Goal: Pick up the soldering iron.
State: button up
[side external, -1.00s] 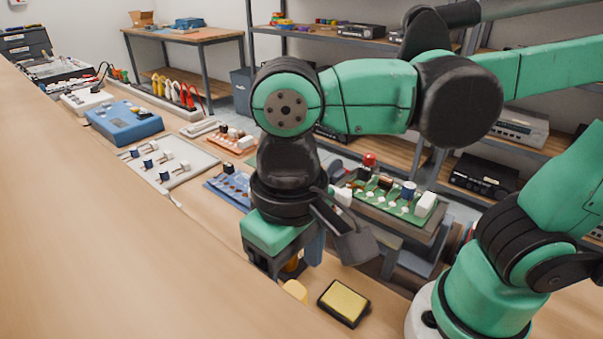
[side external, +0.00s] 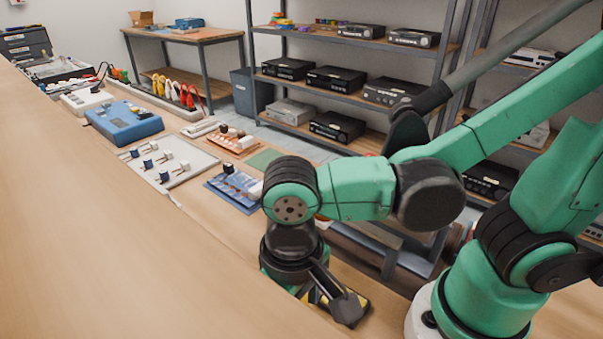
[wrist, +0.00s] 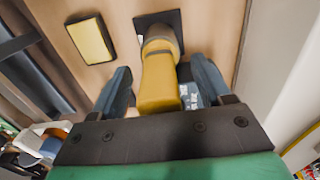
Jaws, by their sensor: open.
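The soldering iron (wrist: 159,93) shows in the wrist view as a thick yellow handle, seen nearly end-on. Its far end runs into a dark grey collar on a black square base (wrist: 172,18). My gripper (wrist: 162,80) is open, with one blue-grey finger on each side of the handle. A gap shows on the left; on the right the finger is close to the handle, and I cannot tell whether it touches. In the side external view my wrist is low over the bench, and the fingers and the iron are mostly hidden.
A yellow sponge in a black tray (wrist: 90,40) lies left of the iron in the wrist view. Blue and white circuit boards (side external: 235,188) and a white tray of small parts (side external: 168,160) lie farther along the bench. Shelves (side external: 350,88) stand behind.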

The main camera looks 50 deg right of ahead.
jog(key=shift+c, duration=0.2)
grip_shut()
jog(key=shift+r, duration=0.2)
notch_tip(320, 180, up, 20)
jog(key=shift+f, duration=0.15)
dwell(0.4)
